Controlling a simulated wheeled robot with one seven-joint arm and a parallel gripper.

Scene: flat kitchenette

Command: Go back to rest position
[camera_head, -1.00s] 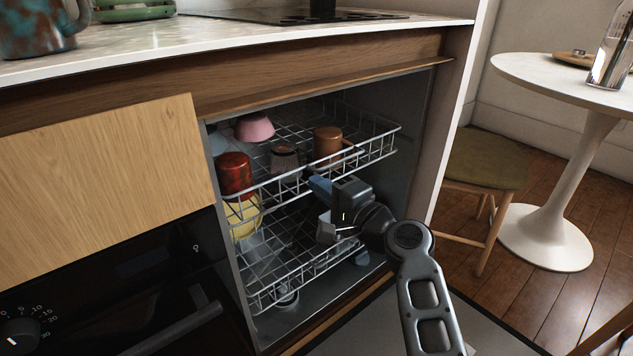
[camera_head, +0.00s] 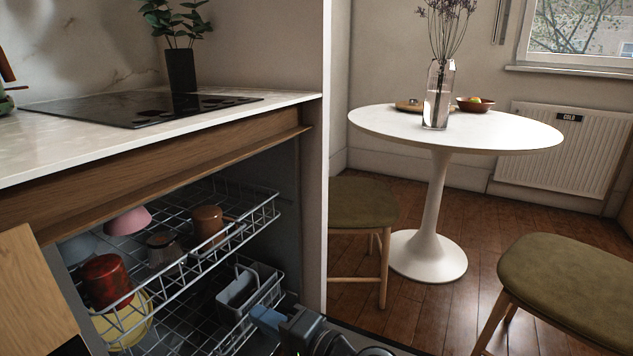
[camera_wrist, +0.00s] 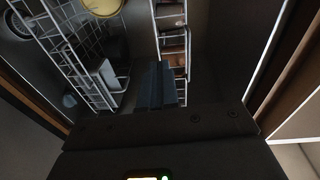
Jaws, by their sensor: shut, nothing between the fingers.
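My gripper (camera_head: 268,319) is at the bottom of the head view, low in front of the open dishwasher. Its blue-grey fingers are together with nothing between them. The fingers also show in the wrist view (camera_wrist: 162,85), pointing toward the racks. In the head view the upper rack (camera_head: 262,212) holds a red cup (camera_head: 107,281), a pink bowl (camera_head: 128,221), a brown mug (camera_head: 208,226) and a dark cup (camera_head: 163,249). A yellow dish (camera_head: 125,325) and a grey cutlery basket (camera_head: 240,290) sit lower down. My gripper appears apart from the racks.
The countertop (camera_head: 60,150) with a black hob (camera_head: 140,108) is above the dishwasher. A round white table (camera_head: 490,138) with a glass vase (camera_head: 437,95) stands to the right.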

